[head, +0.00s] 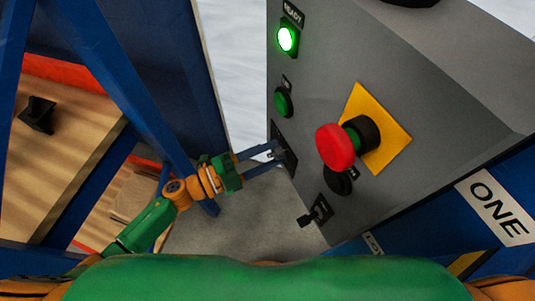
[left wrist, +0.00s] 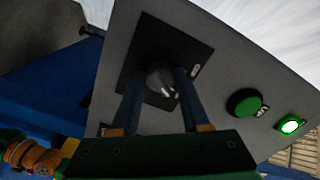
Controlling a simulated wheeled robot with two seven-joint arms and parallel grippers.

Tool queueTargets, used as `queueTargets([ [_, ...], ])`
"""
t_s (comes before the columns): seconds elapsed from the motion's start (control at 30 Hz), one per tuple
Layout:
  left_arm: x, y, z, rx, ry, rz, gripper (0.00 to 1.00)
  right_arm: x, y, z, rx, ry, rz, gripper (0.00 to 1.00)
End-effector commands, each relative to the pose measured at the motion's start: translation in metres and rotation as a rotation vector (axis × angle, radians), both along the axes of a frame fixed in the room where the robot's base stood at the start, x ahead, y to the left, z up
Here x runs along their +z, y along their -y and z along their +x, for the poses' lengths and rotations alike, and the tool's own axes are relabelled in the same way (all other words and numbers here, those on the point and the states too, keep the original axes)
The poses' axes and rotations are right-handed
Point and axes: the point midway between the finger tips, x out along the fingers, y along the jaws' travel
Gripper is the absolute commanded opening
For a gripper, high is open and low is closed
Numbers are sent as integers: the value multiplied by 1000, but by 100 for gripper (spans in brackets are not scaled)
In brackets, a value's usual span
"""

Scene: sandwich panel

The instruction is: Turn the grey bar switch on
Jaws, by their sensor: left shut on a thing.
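The grey bar switch (left wrist: 160,82) is a grey knob with a pale mark, on a square black plate (left wrist: 178,48) on the panel's grey face. In the left wrist view the two blue fingers of my left gripper (left wrist: 158,76) stand on either side of the knob, shut on it. In the head view my left gripper (head: 275,151) reaches from the left to the black plate (head: 284,148); the fingertips largely hide the knob there. The label beside the plate is too small to read. My right gripper is in neither view.
Above the switch are a green button (head: 283,102) and a lit green READY lamp (head: 288,39). To its right are a red mushroom button (head: 335,147) on a yellow plate (head: 393,140) and a black knob (head: 338,181). A small black lever (head: 314,214) sits below. Blue frame posts (head: 125,85) stand left.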

Motion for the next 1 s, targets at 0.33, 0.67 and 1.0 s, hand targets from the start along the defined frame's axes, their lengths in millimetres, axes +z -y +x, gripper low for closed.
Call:
queueTargets([
  [0.33, 0, 0, 0, 0, 26, 13, 0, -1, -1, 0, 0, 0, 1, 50],
  [0.67, 0, 0, 0, 0, 25, 13, 73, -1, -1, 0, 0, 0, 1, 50],
  [1.0, -1, -4, -2, 0, 23, 13, 76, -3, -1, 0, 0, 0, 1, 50],
])
